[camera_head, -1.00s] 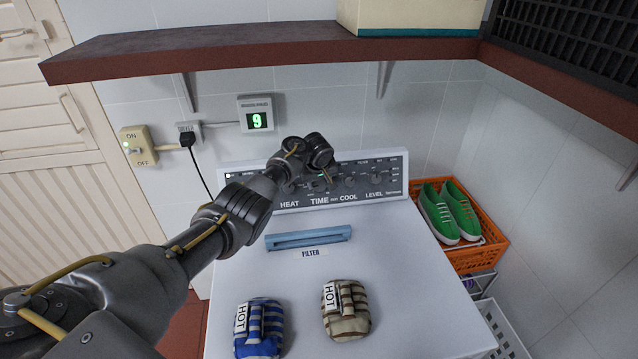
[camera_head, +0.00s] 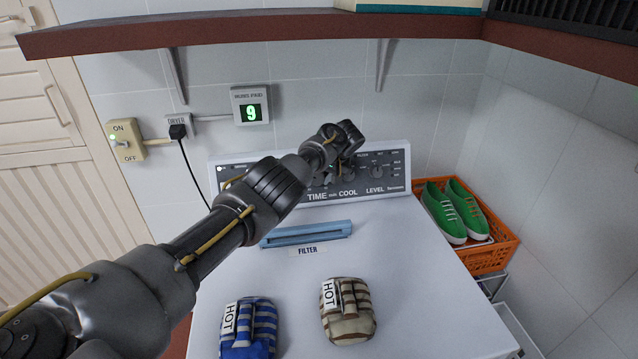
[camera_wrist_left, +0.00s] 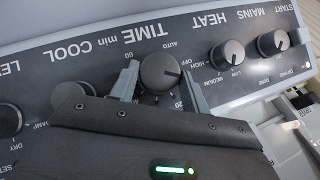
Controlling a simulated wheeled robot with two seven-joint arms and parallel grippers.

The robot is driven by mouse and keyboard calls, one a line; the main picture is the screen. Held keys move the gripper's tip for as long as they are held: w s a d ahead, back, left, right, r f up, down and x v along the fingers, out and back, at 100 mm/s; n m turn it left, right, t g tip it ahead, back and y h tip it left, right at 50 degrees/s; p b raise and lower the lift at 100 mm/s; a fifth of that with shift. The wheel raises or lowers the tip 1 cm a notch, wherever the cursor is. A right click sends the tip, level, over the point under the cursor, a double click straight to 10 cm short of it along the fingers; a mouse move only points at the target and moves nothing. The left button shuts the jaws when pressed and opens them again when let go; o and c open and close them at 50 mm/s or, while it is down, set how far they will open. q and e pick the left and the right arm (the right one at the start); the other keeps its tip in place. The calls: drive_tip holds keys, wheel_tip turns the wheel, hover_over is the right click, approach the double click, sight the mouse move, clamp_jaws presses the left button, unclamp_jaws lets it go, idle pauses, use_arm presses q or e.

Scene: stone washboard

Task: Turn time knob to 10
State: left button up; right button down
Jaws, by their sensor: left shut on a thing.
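The TIME knob (camera_wrist_left: 160,72), round and dark, sits on the dryer's control panel, which appears upside down in the left wrist view. Its pale pointer line points right in that picture, between the AUTO and 20 marks. My left gripper (camera_wrist_left: 160,84) is shut on the TIME knob, with one grey finger on each side of it. In the head view my left wrist (camera_head: 335,148) is in front of the panel (camera_head: 396,176) and hides the knob and fingertips. My right gripper is not in view.
The HEAT knob (camera_wrist_left: 228,54) and MAINS knob (camera_wrist_left: 272,43) are beside TIME; the COOL knob is partly hidden. A display (camera_head: 251,112) reads 9. Two mitts marked HOT (camera_head: 349,312) and a blue filter handle (camera_head: 306,234) are on the dryer top. A shelf (camera_head: 270,34) hangs above.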

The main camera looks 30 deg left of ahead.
use_arm(q)
drive_tip(key=shift+f, duration=0.15)
idle(0.3)
drive_tip(key=o, duration=1)
drive_tip(key=shift+d+r, duration=0.3)
drive_tip(key=shift+r, duration=0.3)
drive_tip(key=b+v, duration=0.1)
drive_tip(key=v, duration=0.8)
drive_tip(key=shift+s+d+r+b, duration=0.1)
drive_tip(key=shift+d+r+b, duration=0.1)
drive_tip(key=shift+b, duration=0.2)
